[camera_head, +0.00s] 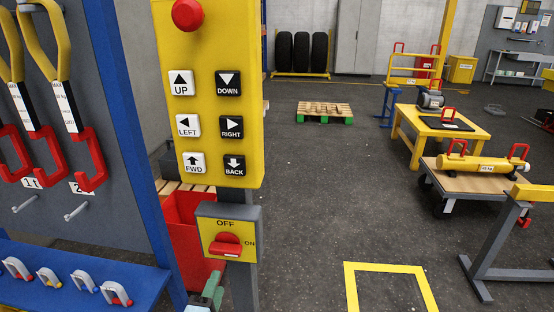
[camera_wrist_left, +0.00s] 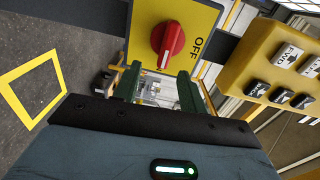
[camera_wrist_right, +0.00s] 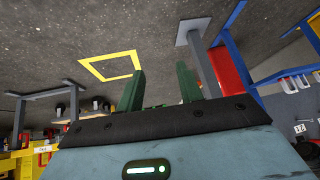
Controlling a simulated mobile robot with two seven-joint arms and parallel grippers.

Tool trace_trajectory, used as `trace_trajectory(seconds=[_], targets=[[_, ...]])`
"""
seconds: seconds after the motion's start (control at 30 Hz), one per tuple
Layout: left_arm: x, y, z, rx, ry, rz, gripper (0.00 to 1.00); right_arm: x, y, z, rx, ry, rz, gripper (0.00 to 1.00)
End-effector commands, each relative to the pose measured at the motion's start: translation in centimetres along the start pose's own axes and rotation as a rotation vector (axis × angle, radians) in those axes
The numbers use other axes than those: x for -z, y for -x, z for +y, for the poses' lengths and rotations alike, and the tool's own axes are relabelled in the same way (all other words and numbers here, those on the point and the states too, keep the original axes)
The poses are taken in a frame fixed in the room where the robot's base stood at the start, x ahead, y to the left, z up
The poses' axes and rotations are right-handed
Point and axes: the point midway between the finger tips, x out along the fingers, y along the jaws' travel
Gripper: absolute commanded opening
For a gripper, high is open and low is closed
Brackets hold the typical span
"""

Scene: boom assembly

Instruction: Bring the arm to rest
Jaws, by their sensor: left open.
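The power switch is a yellow plate (camera_head: 212,220) with a red knob (camera_head: 226,244), below the yellow button panel (camera_head: 213,110). The knob's white mark points to the ON side in the head view. My left gripper (camera_head: 214,285) shows at the bottom edge, just below the switch. In the left wrist view its two green fingers (camera_wrist_left: 160,82) are apart with nothing between them, and the red knob (camera_wrist_left: 168,40) is beyond their tips, apparently clear of them. My right gripper (camera_wrist_right: 160,82) is open and empty in the right wrist view, facing floor; the head view does not show it.
A blue-framed tool board (camera_head: 120,120) with hanging slings and a blue shackle shelf (camera_head: 85,275) stands at left. A red bin (camera_head: 190,225) is behind the post. A yellow floor frame (camera_head: 390,268) lies at centre right. A cart (camera_head: 465,178) and grey stand (camera_head: 500,240) are at right.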

Motion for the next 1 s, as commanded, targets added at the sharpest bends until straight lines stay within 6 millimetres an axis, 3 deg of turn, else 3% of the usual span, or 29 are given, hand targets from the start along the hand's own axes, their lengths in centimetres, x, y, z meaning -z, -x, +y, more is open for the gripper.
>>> trace_trajectory(seconds=[0.17, 0.4, 0.7, 0.83, 1.0], targets=[[-0.7, 5.0, 4.1, -0.151, 0.239, -0.018, 0.42, 2.1, 0.9, 0.1, -0.003, 0.005, 0.032, 0.36], [-1.5, 15.7, 10.1, -0.405, 0.706, -0.125, 0.42, 5.2, 2.3, 0.3, -0.009, 0.016, 0.083, 0.36], [-1.7, 29.2, 13.4, -0.635, 1.226, -0.355, 0.42, 7.8, 3.9, 0.8, -0.019, 0.034, 0.125, 0.36], [-1.7, 32.8, 13.8, -0.682, 1.360, -0.434, 0.42, 9.0, 4.2, 1.0, -0.022, 0.041, 0.148, 0.36], [-1.6, 34.7, 14.0, -0.706, 1.431, -0.479, 0.42, 9.4, 4.3, 1.1, -0.023, 0.043, 0.156, 0.36]])
